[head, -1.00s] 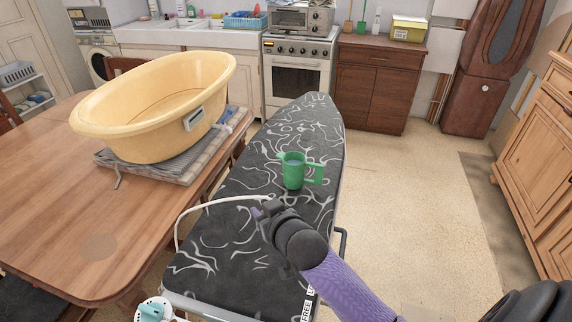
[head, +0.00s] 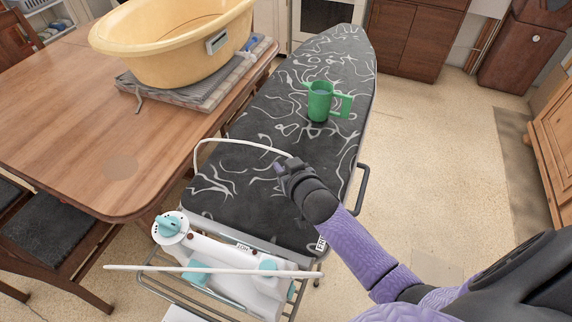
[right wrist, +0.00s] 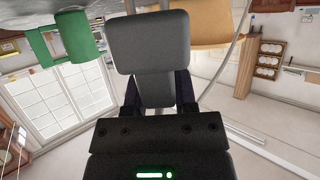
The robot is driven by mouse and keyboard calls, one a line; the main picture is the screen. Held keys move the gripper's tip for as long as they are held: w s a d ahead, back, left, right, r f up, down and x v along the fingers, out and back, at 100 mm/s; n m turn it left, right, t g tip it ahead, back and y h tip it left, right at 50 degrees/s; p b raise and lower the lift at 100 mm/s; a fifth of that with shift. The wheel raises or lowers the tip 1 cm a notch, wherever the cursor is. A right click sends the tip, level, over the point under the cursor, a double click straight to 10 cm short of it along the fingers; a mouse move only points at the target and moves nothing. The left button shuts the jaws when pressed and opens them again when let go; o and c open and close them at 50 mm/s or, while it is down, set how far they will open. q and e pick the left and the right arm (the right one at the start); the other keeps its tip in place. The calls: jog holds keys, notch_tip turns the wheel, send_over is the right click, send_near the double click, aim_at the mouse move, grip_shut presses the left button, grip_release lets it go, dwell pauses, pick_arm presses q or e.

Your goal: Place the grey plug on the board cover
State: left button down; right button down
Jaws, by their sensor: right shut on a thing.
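The dark board cover (head: 240,205), patterned with pale squiggles, lies on the ironing board. My right gripper (head: 284,167) is over its near part, by the right side, low over the cloth; I cannot tell whether it touches. A white cord (head: 235,143) arches in from the left and ends at this gripper, which is shut on the grey plug. The plug is mostly hidden by the fingers in the head view. In the right wrist view a grey block (right wrist: 148,42) fills the middle; I cannot tell whether it is finger or plug. My left gripper is not in view.
A green mug (head: 319,102) stands on the cover beyond my right gripper. A white and teal iron (head: 225,278) sits on the rack at the near end.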

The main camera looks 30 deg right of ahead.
jog(key=shift+f, duration=0.4)
jog(key=shift+c, duration=2)
grip_release()
jog(key=shift+r, duration=0.1)
jog(key=shift+r, duration=0.35)
jog(key=p+v, duration=0.4)
jog(key=v, duration=0.8)
jog(key=shift+r, duration=0.25)
